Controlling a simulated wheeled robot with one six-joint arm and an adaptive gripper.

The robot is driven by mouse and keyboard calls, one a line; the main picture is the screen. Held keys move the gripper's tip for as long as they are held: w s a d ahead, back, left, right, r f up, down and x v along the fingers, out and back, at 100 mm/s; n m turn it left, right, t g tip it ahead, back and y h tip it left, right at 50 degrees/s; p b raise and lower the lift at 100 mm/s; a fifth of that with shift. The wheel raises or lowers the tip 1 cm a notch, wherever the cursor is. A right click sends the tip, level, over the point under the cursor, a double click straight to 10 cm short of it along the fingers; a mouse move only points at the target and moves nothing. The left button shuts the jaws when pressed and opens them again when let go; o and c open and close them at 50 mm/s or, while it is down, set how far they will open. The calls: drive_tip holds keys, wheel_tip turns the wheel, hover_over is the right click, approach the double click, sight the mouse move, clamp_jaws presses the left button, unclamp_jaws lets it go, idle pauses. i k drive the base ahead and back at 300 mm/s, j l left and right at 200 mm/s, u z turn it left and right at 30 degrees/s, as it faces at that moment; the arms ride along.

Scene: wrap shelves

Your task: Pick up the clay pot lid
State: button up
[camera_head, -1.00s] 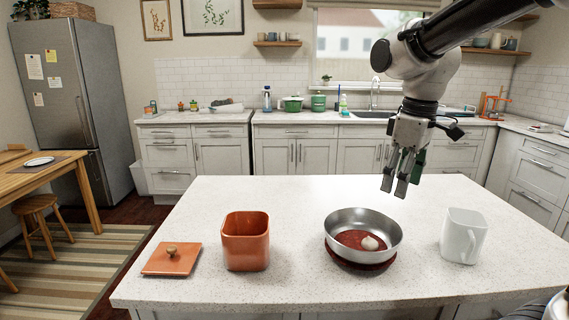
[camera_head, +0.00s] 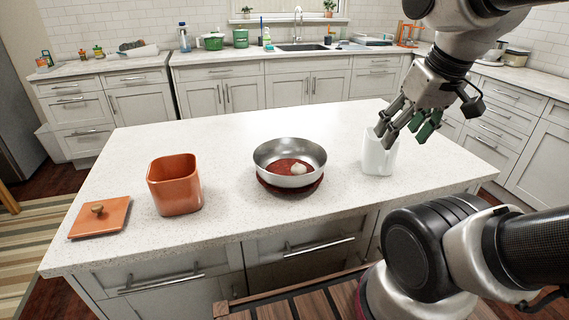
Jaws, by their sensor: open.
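The clay pot lid (camera_head: 101,217) is a flat, square, orange-brown lid with a small round knob on top. It lies flat at the left end of the white island counter. The matching square clay pot (camera_head: 175,185) stands upright and open just to its right, apart from it. My gripper (camera_head: 402,131) is open and empty at the right, over or near the white mug (camera_head: 379,153). It is far from the lid. Whether its fingers touch the mug I cannot tell.
The counter (camera_head: 225,143) behind these things is clear. A slatted wooden surface (camera_head: 300,306) is at the bottom, below the counter's front edge.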

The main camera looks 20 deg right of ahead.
sight(108, 215)
drive_tip(key=u, duration=1.3)
drive_tip(key=i+j+z, duration=0.25)
drive_tip(key=j, duration=0.15)
drive_tip(key=j+z, duration=0.2)
drive_tip(key=j, duration=0.2)
drive_tip(key=i+j+z, duration=0.25)
drive_tip(key=j, duration=0.15)
drive_tip(key=k, duration=0.1)
